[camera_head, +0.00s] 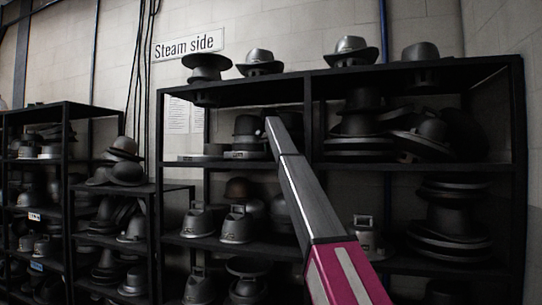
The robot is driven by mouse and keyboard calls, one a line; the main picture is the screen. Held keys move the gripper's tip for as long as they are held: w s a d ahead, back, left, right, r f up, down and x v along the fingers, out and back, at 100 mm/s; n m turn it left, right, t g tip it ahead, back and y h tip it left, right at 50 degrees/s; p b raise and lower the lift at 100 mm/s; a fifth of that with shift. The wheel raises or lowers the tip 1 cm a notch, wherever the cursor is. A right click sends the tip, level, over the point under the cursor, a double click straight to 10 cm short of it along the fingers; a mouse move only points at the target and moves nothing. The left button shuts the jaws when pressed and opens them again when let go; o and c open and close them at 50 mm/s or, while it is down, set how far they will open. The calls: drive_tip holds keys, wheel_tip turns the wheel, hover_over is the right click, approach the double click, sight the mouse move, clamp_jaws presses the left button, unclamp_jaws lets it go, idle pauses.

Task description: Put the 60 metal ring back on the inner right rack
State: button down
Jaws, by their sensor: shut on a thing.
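A long grey and magenta link of my arm rises from the bottom edge and ends in front of a tall black rack (312,185). My gripper cannot be made out, and neither can anything held in it. Flat grey ring-like pieces (200,157) lie on the rack's upper inside shelf, left of the link's tip. One piece with a small tag (245,155) is close by the link. No number can be read, so I cannot tell which is the 60 metal ring. I cannot tell which rack is the inner right one.
Dark metal hat forms (351,50) stand on top of the rack, and several stacked ones (445,215) fill its right shelves. A lower black rack (65,150) stands at the left. A "Steam side" sign (188,46) hangs on the wall. Cables hang left of it.

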drive_tip(key=shift+f, duration=0.9)
drive_tip(key=c, duration=1)
unclamp_jaws()
drive_tip(key=shift+r, duration=0.1)
